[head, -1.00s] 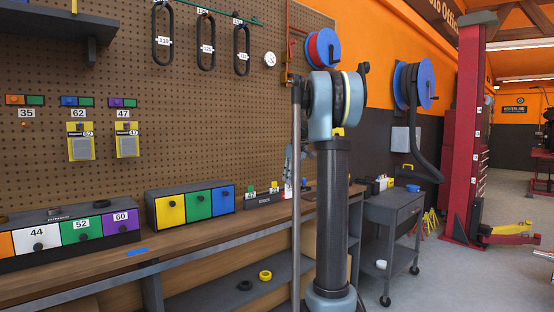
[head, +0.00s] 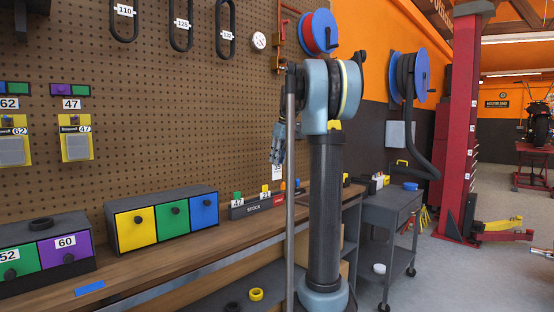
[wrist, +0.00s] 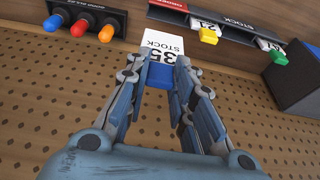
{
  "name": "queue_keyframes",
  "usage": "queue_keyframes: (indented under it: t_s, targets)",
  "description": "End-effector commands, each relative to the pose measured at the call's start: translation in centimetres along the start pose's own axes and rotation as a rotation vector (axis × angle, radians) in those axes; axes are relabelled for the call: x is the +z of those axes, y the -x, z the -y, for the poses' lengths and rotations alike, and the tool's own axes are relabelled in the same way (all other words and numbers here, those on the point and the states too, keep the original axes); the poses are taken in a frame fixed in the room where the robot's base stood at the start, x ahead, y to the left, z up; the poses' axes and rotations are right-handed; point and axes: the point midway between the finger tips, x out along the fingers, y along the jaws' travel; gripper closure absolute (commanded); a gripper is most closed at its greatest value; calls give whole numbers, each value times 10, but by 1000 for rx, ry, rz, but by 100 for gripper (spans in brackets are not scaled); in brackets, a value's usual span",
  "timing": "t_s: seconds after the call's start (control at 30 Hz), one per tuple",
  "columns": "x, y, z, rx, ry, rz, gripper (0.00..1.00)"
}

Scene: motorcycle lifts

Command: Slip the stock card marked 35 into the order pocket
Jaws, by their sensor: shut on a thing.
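My gripper (wrist: 167,72) is shut on the stock card marked 35 (wrist: 163,42), a white card with a blue end between the fingertips. In the head view my gripper (head: 277,150) hangs fingers down in front of the pegboard, with the white card (head: 278,173) below it. The card is above the bench and looks apart from the holder beneath. The order pocket (head: 279,200) seems to be the red-labelled right part of the dark stock holder; its lettering shows partly in the wrist view (wrist: 170,4). Its opening is not clear.
The stock holder (head: 246,210) holds a green-tabbed card (wrist: 278,57) and a yellow-tabbed card (wrist: 208,35). A drawer box (head: 160,245) is on the bench to the left. A blue pad (head: 89,288) lies on the bench.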

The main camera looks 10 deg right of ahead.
Motion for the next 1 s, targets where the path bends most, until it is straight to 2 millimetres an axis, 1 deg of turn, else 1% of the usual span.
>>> queue_keyframes:
  t_s: [1.0]
  targets:
    - [14, -48, 1, 0, 1, 0, 94]
